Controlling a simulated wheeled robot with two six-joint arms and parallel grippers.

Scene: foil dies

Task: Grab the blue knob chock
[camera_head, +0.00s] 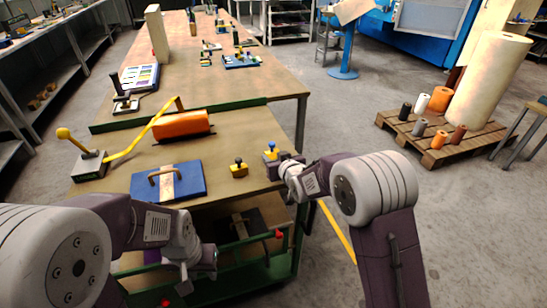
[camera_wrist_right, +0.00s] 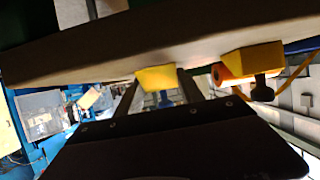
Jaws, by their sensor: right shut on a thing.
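The blue knob chock, a yellow block with a blue knob (camera_head: 270,148), is at the right edge of the near table. My right gripper (camera_head: 283,162) is at it from the right. In the right wrist view the fingers of my right gripper (camera_wrist_right: 160,94) are on either side of the chock (camera_wrist_right: 155,75), shut on it. I cannot tell whether it is clear of the tabletop. A second yellow chock with a black knob (camera_head: 239,169) stands left of it, also in the right wrist view (camera_wrist_right: 252,62). My left gripper (camera_head: 200,262) is low in front of the table; its fingers are unclear.
A blue board with a handle (camera_head: 166,183), an orange roll (camera_head: 183,126) and a grey block with a yellow lever (camera_head: 89,163) are on the near table (camera_head: 235,130). A green-framed lower shelf (camera_head: 255,250) is below.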

